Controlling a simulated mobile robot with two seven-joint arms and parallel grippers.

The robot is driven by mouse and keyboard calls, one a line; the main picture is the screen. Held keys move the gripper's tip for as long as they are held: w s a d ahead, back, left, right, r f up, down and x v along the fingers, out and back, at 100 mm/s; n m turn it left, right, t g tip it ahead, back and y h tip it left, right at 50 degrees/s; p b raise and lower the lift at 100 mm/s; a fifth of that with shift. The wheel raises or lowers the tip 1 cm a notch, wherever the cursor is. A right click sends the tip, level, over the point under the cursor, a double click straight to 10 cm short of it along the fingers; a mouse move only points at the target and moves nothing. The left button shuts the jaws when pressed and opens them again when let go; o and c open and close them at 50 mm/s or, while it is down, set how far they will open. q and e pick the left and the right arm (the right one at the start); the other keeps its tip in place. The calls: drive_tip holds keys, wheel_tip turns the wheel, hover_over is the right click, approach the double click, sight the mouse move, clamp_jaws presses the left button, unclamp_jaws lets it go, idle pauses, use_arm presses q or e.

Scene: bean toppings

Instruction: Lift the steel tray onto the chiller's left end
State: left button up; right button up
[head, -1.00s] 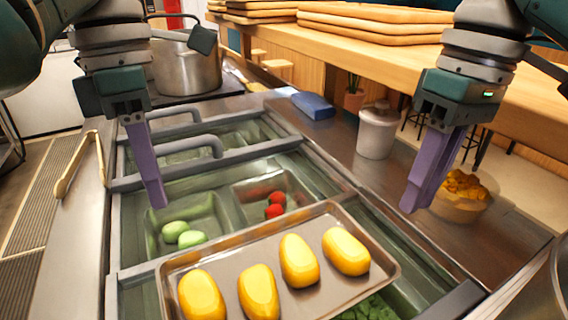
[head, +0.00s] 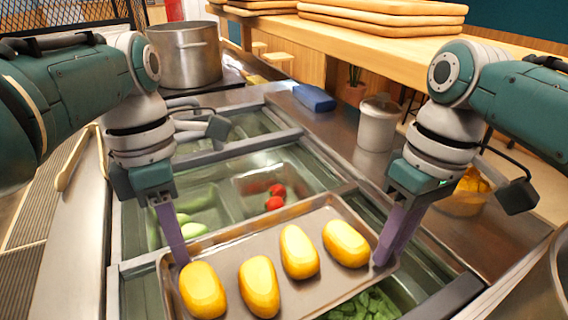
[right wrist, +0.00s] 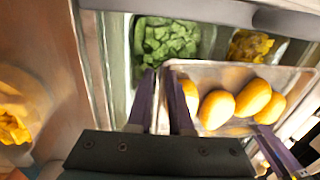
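The steel tray (head: 232,238) is a shallow metal sheet holding several yellow oval pieces (head: 299,251). It lies across the nearer part of the chiller (head: 114,240) and also shows in the right wrist view (right wrist: 215,70). My left gripper (head: 180,259) has its fingertips at the tray's left rim; I cannot tell whether its fingers are parted. My right gripper (head: 383,257) is at the tray's right rim. In the right wrist view its fingers (right wrist: 161,80) are apart, with the rim near or between the tips. Contact is unclear.
Wells with green items (head: 190,228), red items (head: 275,197) and chopped greens (head: 368,305) lie around the tray. A steel pot (head: 185,58), a blue block (head: 314,98), a lidded canister (head: 377,125) and a bowl of yellow bits (head: 467,190) stand around the chiller.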

use_arm(q)
drive_tip(key=shift+c, duration=0.4)
use_arm(e)
drive_tip(key=shift+c, duration=0.4)
use_arm(q)
clamp_jaws()
use_arm(e)
clamp_jaws()
idle(0.3)
